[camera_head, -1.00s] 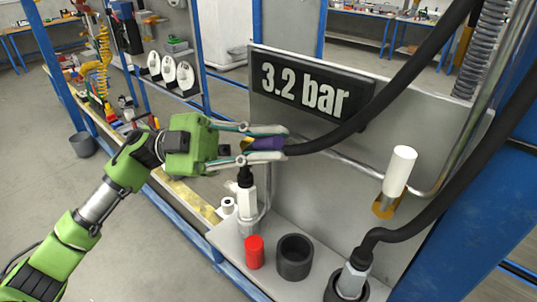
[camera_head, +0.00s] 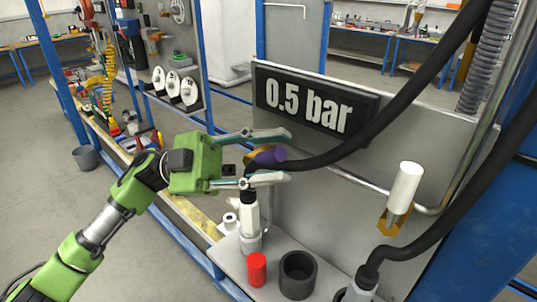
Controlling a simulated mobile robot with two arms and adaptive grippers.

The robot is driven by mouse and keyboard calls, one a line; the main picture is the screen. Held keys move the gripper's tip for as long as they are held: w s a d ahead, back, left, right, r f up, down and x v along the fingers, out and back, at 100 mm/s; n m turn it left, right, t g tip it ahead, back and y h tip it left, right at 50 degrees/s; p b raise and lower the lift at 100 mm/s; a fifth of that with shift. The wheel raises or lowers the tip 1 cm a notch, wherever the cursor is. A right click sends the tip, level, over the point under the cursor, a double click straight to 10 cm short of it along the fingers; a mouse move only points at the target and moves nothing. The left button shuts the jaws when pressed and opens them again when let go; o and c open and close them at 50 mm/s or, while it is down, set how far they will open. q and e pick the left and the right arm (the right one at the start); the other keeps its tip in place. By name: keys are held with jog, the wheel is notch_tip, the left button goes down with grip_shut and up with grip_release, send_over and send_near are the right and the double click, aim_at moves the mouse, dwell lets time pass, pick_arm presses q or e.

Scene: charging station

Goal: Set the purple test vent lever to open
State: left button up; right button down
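The display (camera_head: 315,101) behind reads 0.5 bar. The lever's pivot is partly hidden, and I cannot tell its exact setting. My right gripper is not in view.
A red cylinder (camera_head: 257,269) and a dark open cup (camera_head: 298,274) stand on the grey ledge below. A white cylinder (camera_head: 405,186) hangs at the right on an orange holder.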

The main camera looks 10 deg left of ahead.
pick_arm(q)
jog(key=v, duration=1.2)
